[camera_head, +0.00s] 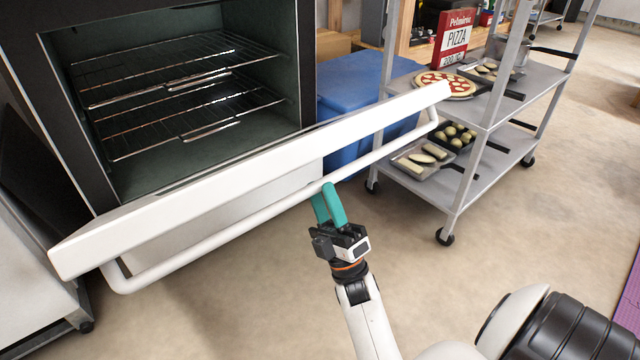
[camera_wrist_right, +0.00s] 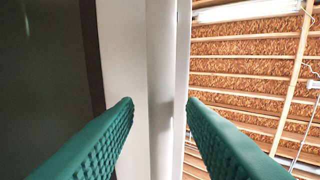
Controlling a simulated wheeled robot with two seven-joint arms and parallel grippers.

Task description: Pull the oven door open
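The oven (camera_head: 300,60) stands at the left with its dark inside and wire racks showing. Its white door (camera_head: 250,165) is partly open, swung out from the oven front, with its top edge toward me. A white bar handle (camera_head: 240,212) runs along the door's outer face. My right gripper (camera_head: 328,192), with teal fingers, is at the middle of the handle. In the right wrist view the handle (camera_wrist_right: 161,100) runs between the two fingertips (camera_wrist_right: 160,104), with gaps seen on both sides, so the gripper looks open around or just before it. My left gripper is not in view.
A grey wheeled cart (camera_head: 490,110) stands right of the door, with a pizza (camera_head: 446,85), a red pizza box (camera_head: 455,32) and trays of food. A blue bin (camera_head: 350,95) sits behind the door's right end. The floor in front is clear.

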